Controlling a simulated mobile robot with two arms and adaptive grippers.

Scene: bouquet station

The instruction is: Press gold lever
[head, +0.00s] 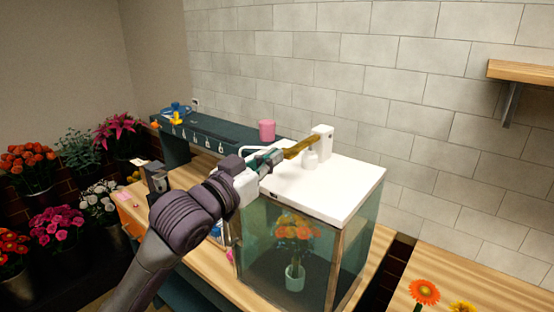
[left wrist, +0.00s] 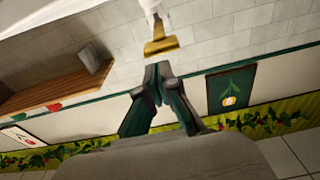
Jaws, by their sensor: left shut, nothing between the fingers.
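The gold lever (head: 302,147) sticks out to the left from a white post (head: 322,142) on the white top of a glass case. It also shows in the left wrist view (left wrist: 161,47), ahead of the fingertips. My left gripper (head: 276,155) is shut and empty, above the white top. In the head view its tips are at or very near the lever's free end; in the left wrist view a small gap shows between the fingertips (left wrist: 158,68) and the lever. I cannot tell whether they touch. My right gripper is not in view.
The glass case (head: 362,194) holds a potted orange flower (head: 295,235) and stands on a wooden counter. A pink cup (head: 267,130) is on a dark shelf behind. Flower buckets fill the left.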

